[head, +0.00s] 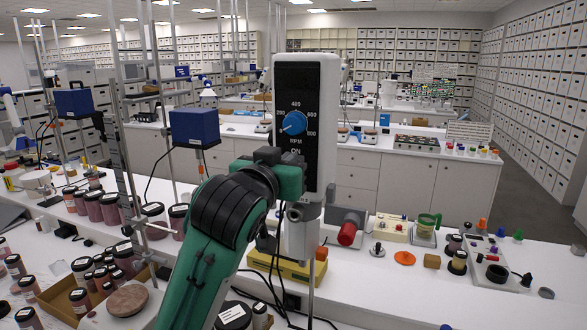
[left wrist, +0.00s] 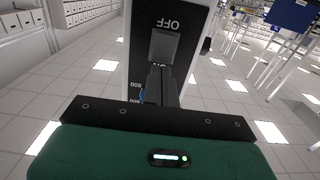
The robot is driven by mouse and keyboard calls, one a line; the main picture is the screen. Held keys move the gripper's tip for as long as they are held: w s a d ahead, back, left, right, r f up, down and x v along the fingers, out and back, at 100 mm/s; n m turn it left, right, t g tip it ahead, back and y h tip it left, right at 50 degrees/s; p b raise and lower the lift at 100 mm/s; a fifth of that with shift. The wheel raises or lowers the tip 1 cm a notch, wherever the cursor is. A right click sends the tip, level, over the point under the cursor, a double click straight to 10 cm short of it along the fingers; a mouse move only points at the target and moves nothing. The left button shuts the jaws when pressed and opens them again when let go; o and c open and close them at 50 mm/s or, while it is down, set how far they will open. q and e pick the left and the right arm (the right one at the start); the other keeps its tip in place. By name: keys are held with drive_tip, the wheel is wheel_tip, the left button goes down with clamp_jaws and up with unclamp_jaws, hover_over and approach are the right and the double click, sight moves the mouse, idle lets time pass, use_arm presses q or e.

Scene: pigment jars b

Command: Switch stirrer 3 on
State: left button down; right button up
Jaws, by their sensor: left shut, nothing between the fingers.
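A white stirrer head (head: 326,112) with a black front panel, a blue speed dial (head: 293,123) and an "ON" label stands upright in the middle of the head view. My left gripper (head: 285,172) is at the panel's lower part, just below that label, and hides the switch in the head view. In the left wrist view the panel shows upside down, with a grey rocker switch (left wrist: 164,46) beside the "OFF" label. My left gripper (left wrist: 160,70) is shut and empty, its tips at the switch's ON end. I cannot tell whether they touch it.
Blue motor boxes (head: 195,126) on metal rods stand to the left. Several dark-lidded jars (head: 110,208) crowd the bench's left side. A yellow block (head: 286,270) and cables lie below the stirrer.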

use_arm(q)
drive_tip(key=shift+w+d, duration=0.1)
drive_tip(key=shift+w, duration=0.1)
drive_tip(key=b+v, duration=0.6)
drive_tip(key=v, duration=1.1)
drive_tip(key=shift+s+f, duration=0.1)
